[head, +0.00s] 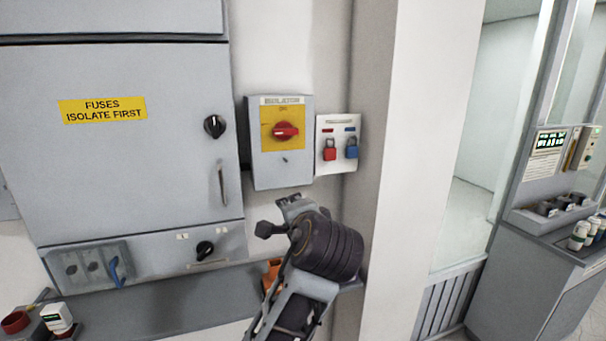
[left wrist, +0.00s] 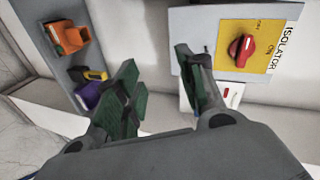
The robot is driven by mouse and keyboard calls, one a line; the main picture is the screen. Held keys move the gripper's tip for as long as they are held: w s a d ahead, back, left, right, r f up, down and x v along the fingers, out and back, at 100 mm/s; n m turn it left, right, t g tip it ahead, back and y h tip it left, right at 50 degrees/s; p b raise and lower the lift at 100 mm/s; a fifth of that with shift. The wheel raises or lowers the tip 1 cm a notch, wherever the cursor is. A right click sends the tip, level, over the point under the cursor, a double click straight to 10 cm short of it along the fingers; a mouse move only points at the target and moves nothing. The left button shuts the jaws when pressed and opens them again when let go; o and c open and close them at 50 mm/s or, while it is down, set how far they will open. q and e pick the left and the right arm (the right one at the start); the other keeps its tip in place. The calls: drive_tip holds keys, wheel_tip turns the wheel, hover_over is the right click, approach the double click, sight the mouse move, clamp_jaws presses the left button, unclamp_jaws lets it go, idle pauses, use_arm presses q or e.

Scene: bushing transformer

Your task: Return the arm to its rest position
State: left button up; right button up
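My left arm rises from the bottom middle of the head view. Its gripper (head: 274,214) is in front of the wall, just below the isolator box, partly hidden by the wrist. In the left wrist view, the left gripper (left wrist: 158,72) has its two green-padded fingers spread apart with nothing between them. The isolator (head: 280,142) is a grey box with a yellow plate and a red rotary knob (head: 286,131). The isolator knob also shows in the left wrist view (left wrist: 242,48), beyond the fingers and apart from them. My right gripper is not in view.
A grey fuse cabinet (head: 130,150) stands left. A white board with red and blue padlocks (head: 338,145) hangs right of the isolator. An orange item (left wrist: 67,37) sits on the shelf below. A wall pillar (head: 415,130) is right of the arm; a console (head: 540,270) stands farther right.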

use_arm(q)
drive_tip(key=s+a+f+n+g+h, duration=0.1)
drive_tip(key=s+a+f+g, duration=0.15)
drive_tip(key=f, duration=0.55)
drive_tip(key=s+a+f+n+g, duration=0.15)
drive_tip(key=a+f, duration=0.25)
drive_tip(key=f, duration=0.4)
drive_tip(key=s+a+f+n+g+h, duration=0.1)
drive_tip(key=a+f+n, duration=0.15)
drive_tip(key=f, duration=0.55)
drive_tip(key=s+a+f+n+g+h, duration=0.1)
drive_tip(key=s+a+f+n+g, duration=0.2)
drive_tip(key=s+a+f, duration=0.5)
drive_tip(key=s+a+f+n+g+h, duration=0.1)
drive_tip(key=s+a+f+n+g, duration=0.15)
drive_tip(key=s+f, duration=0.8)
drive_tip(key=s+f+g, duration=0.1)
drive_tip(key=s+f, duration=0.1)
drive_tip(key=f, duration=1.4)
drive_tip(key=s+f, duration=0.2)
drive_tip(key=f, duration=1.4)
drive_tip(key=s+a+f, duration=0.2)
drive_tip(key=s+f, duration=0.7)
drive_tip(key=s, duration=0.2)
drive_tip(key=s+a+f+g, duration=0.1)
drive_tip(key=s+a+f, duration=0.1)
drive_tip(key=s+f, duration=0.8)
drive_tip(key=shift+s+a+f, duration=0.25)
drive_tip(key=shift+s+f, duration=0.05)
drive_tip(key=shift+s, duration=0.3)
